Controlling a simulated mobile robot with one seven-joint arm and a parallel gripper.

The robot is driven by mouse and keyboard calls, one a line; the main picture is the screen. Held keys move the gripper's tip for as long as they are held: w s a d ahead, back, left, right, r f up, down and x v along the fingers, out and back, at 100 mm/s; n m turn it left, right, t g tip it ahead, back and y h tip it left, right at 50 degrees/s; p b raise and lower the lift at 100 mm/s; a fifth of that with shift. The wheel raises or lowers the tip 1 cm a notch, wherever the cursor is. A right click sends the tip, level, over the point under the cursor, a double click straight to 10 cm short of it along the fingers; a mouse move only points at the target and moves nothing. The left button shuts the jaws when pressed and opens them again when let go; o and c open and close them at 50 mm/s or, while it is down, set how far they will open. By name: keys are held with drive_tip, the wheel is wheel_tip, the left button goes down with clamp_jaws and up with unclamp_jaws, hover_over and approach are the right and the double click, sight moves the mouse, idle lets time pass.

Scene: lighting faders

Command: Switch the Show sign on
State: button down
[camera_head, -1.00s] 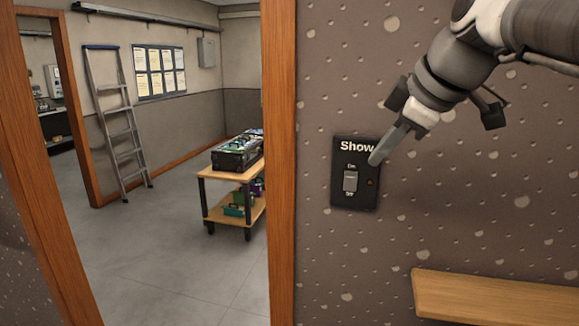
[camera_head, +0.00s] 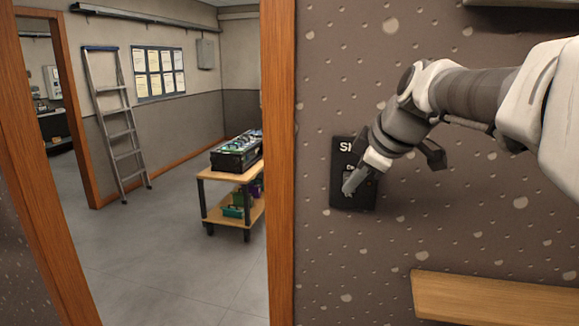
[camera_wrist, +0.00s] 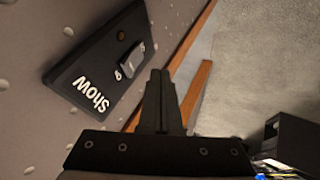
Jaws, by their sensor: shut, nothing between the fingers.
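The dark Show switch plate (camera_head: 365,204) is on the wall right of the door frame, partly hidden behind my gripper. In the wrist view the plate (camera_wrist: 85,75) shows its white "Show" lettering, a grey rocker switch (camera_wrist: 132,62) and a small dull reddish indicator (camera_wrist: 121,35). My gripper (camera_head: 350,186) is shut and empty, its tip over the rocker area in the head view. In the wrist view my shut fingers (camera_wrist: 160,75) appear beside the plate. I cannot tell whether they touch the rocker, or which way it is pressed.
A wooden shelf (camera_head: 490,300) sticks out from the wall at lower right. The wooden door frame (camera_head: 279,160) is left of the plate. Beyond it are a cart (camera_head: 230,177) with a dark case (camera_head: 236,155) and a ladder (camera_head: 120,130). The wall around the plate is clear.

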sight(347, 175)
drive_tip(key=shift+w+d+r+p, duration=0.15)
drive_tip(key=shift+w+d, duration=0.15)
drive_tip(key=shift+w, duration=0.4)
drive_tip(key=shift+w+d+r+p, duration=0.15)
drive_tip(key=shift+w+d, duration=0.1)
drive_tip(key=shift+w, duration=0.45)
drive_tip(key=shift+w+d+r+g+p, duration=0.1)
drive_tip(key=shift+w+r+g+p, duration=0.25)
drive_tip(key=shift+p, duration=0.75)
drive_tip(key=shift+f+b, duration=0.25)
drive_tip(key=shift+b, duration=0.15)
drive_tip(key=shift+r, duration=0.1)
drive_tip(key=shift+r+p, duration=0.5)
drive_tip(key=shift+r, duration=0.2)
